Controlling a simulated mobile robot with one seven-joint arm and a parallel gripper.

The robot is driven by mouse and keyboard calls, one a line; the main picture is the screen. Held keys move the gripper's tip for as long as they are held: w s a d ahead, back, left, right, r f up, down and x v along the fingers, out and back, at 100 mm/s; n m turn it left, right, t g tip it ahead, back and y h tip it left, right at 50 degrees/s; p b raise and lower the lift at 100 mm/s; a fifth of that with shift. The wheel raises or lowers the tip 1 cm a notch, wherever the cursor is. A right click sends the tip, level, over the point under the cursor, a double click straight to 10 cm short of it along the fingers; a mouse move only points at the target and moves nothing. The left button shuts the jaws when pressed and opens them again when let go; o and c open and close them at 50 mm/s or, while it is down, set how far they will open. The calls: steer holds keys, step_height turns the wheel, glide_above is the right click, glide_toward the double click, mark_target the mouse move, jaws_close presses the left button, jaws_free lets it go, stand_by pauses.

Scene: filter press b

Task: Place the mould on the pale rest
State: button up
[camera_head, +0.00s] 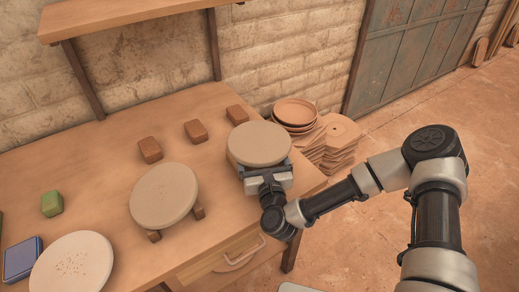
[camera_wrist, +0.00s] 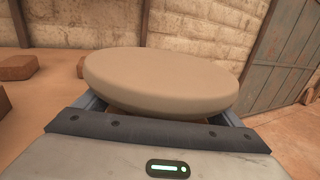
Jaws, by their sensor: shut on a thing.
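My gripper (camera_head: 261,168) is shut on a round, thick beige disc (camera_head: 259,144), which I take as the mould. The disc looks level at the right end of the table; in the wrist view it (camera_wrist: 165,82) fills the middle, with the blue-grey fingers below its left and right sides. Its underside is mostly hidden, so I cannot tell whether it touches a support. A second beige disc (camera_head: 163,196) sits on small brown blocks to the left. A pale disc with small holes (camera_head: 72,268) lies at the front left. I cannot tell which is the pale rest.
Three brown blocks (camera_head: 195,131) stand along the back of the wooden table (camera_head: 100,160). A green block (camera_head: 52,203) and a blue box (camera_head: 22,260) are at the left. Stacked dishes (camera_head: 295,111) and tiles stand beyond the right end. A shelf (camera_head: 130,12) hangs above.

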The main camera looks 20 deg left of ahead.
steer(key=shift+d+f+b, duration=0.1)
steer(key=shift+f+b, duration=0.45)
steer(key=shift+b, duration=0.05)
